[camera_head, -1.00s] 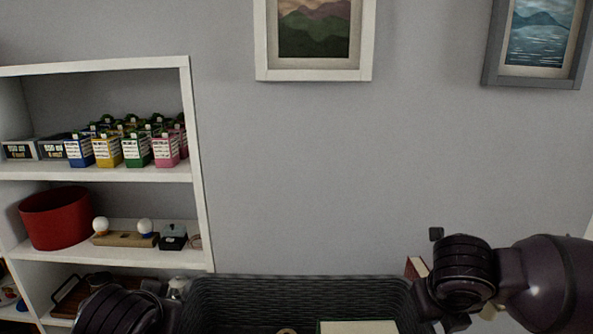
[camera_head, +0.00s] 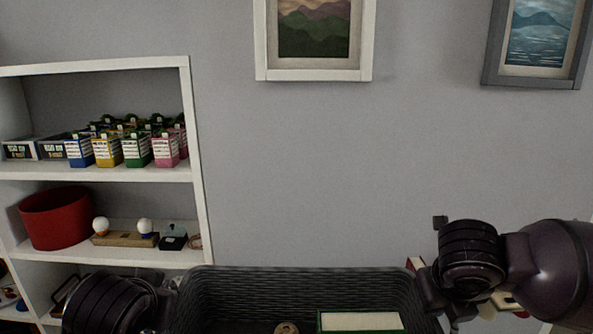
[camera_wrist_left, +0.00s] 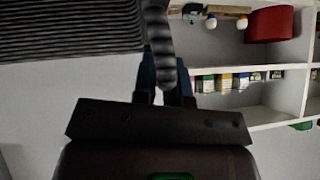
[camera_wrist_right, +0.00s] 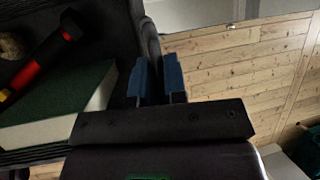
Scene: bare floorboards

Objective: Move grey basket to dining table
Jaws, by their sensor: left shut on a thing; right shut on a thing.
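The grey woven basket (camera_head: 300,283) is at the bottom middle of the head view, between my two arms. Inside it a green book with pale pages (camera_head: 360,322) and a small round tan item (camera_head: 286,328) show. My left gripper (camera_wrist_left: 168,88) is shut on the basket's rim on one side; the dark basket wall (camera_wrist_left: 70,30) fills the upper left of the left wrist view. My right gripper (camera_wrist_right: 160,85) is shut on the opposite rim. The right wrist view also shows a red and black tool (camera_wrist_right: 40,62) inside. The fingertips are out of the head view. No dining table is in view.
A white shelf (camera_head: 200,200) with small cartons (camera_head: 120,148), a red bowl (camera_head: 55,217) and other items stands on the left. A grey wall with two framed pictures is ahead. Wooden floorboards (camera_wrist_right: 235,70) show below on the right.

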